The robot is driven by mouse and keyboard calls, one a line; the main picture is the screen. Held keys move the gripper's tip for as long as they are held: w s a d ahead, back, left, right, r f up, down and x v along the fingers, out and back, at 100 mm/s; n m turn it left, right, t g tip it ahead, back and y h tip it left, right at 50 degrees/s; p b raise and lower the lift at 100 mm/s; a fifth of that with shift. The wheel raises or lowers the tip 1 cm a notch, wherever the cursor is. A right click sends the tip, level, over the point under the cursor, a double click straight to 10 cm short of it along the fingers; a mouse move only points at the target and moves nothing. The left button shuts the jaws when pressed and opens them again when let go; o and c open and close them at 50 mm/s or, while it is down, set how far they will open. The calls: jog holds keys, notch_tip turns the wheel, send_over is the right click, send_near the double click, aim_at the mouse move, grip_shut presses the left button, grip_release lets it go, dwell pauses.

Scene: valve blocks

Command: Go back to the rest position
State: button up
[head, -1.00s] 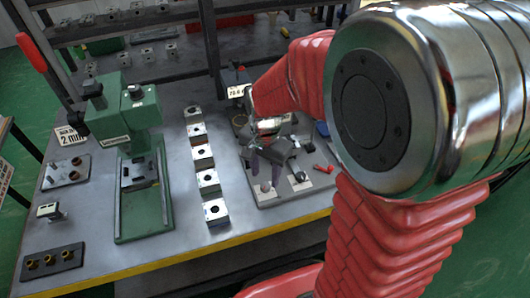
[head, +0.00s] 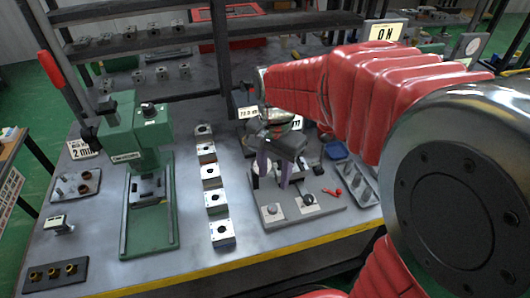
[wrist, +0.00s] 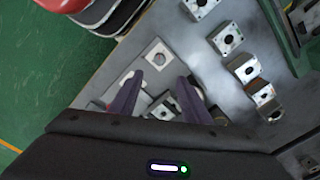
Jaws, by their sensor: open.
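My gripper (head: 273,174) has two purple fingers. In the head view they are apart, pointing down above the grey plate (head: 325,208) at the bench's right part. The gap between them looks empty. In the wrist view my gripper (wrist: 158,102) is also open, and a square pale piece with a round centre (wrist: 158,54) shows beyond the fingertips. My arm's red sleeve and a large metal joint fill the right of the head view and hide part of the bench.
Several metal valve blocks (head: 216,201) stand in a row left of the plate. A green press (head: 150,225) is farther left. A red part (head: 333,193) and a blue tray (head: 336,149) lie right of my gripper. A shelf (head: 130,48) stands behind.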

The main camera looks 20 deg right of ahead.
jog(key=s+r+n+t, duration=0.5)
jog(key=s+r+n, duration=0.2)
jog(key=s+n, duration=0.3)
jog(key=shift+s+a+r+n+t, duration=0.15)
jog(key=shift+s+r+n+t, duration=0.2)
jog(key=shift+s, duration=0.5)
dwell(2.0)
